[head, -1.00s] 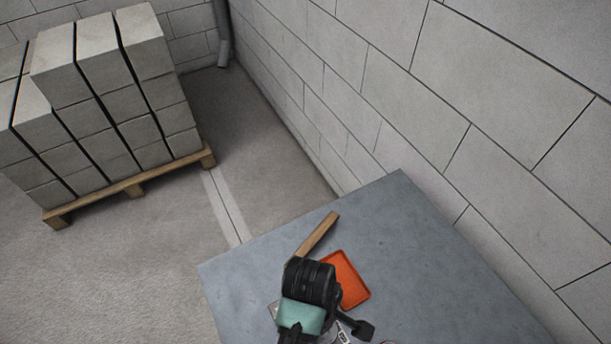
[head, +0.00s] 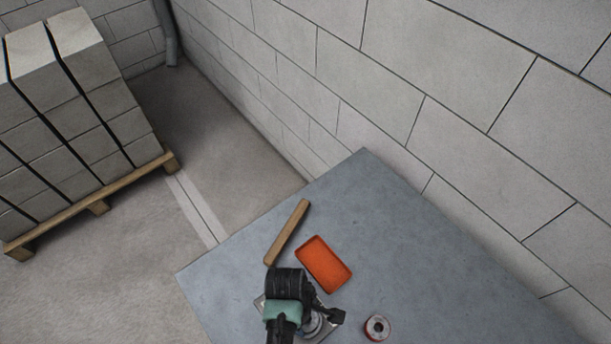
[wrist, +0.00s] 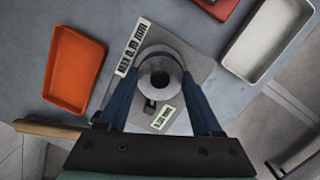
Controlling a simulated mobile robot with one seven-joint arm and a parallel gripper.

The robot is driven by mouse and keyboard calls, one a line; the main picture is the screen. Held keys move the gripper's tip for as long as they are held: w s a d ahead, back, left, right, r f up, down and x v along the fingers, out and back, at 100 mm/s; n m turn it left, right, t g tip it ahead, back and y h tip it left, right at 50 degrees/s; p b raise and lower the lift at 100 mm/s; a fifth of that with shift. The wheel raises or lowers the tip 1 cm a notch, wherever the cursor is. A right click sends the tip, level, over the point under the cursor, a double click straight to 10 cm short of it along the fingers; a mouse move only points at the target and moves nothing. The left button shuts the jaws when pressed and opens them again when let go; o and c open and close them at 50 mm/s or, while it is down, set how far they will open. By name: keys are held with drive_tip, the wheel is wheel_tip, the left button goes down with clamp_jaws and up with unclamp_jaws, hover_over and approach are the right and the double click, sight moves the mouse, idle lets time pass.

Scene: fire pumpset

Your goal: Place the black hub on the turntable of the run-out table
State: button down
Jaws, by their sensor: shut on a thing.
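My gripper (wrist: 158,84) shows in the wrist view with its two blue fingers shut on the sides of a round, dark grey piece with a central bore, the hub (wrist: 146,72). Below it lies the run-out table's square grey plate (wrist: 199,62), with a "MAX 0.10 mm" label and a second small label. The hub hides the turntable beneath it; I cannot tell whether the two touch. In the head view, my dark wrist covers much of the plate (head: 327,334), and the fingertips are hidden.
An orange tray (head: 323,264) and a wooden strip (head: 288,232) lie on the blue-grey tabletop (head: 425,235). A red-rimmed ring (head: 377,328) is at right. The wrist view shows a pale tray (wrist: 278,42). A block wall backs the table; a block pallet (head: 85,120) stands left.

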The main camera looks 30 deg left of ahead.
drive_tip(key=shift+f, duration=0.2)
drive_tip(key=shift+c, duration=0.3)
unclamp_jaws()
